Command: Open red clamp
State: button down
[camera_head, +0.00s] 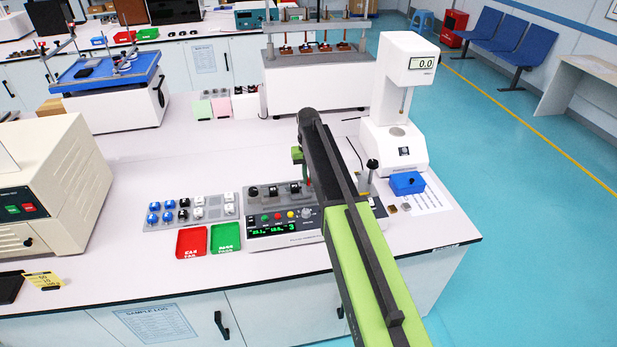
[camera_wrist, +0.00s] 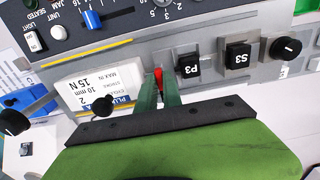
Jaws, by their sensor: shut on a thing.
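In the wrist view my gripper (camera_wrist: 159,98) has its two green fingers close together on a narrow red part, the red clamp (camera_wrist: 158,78). Only a small strip of red shows between the fingertips; the rest of the clamp is hidden. The clamp is at the grey tester panel, between a white label reading 15 N and a black block marked P3 (camera_wrist: 187,67). In the head view my arm reaches over the tester (camera_head: 285,238) and hides most of my gripper and the clamp. I cannot tell the clamp's full position.
A black block marked S3 (camera_wrist: 238,57) and a round black knob (camera_wrist: 285,48) stand beside P3. In the head view, a red tray (camera_head: 191,242) and a green tray (camera_head: 225,237) lie left of the tester. A blue block (camera_head: 407,183) and a white force stand (camera_head: 394,145) are right of my arm.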

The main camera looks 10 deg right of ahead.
jog(key=c, duration=1.5)
grip_release()
notch_tip(320, 180, up, 18)
jog(key=p, duration=1.7)
jog(key=shift+f, duration=0.25)
jog(key=shift+d+f, duration=0.1)
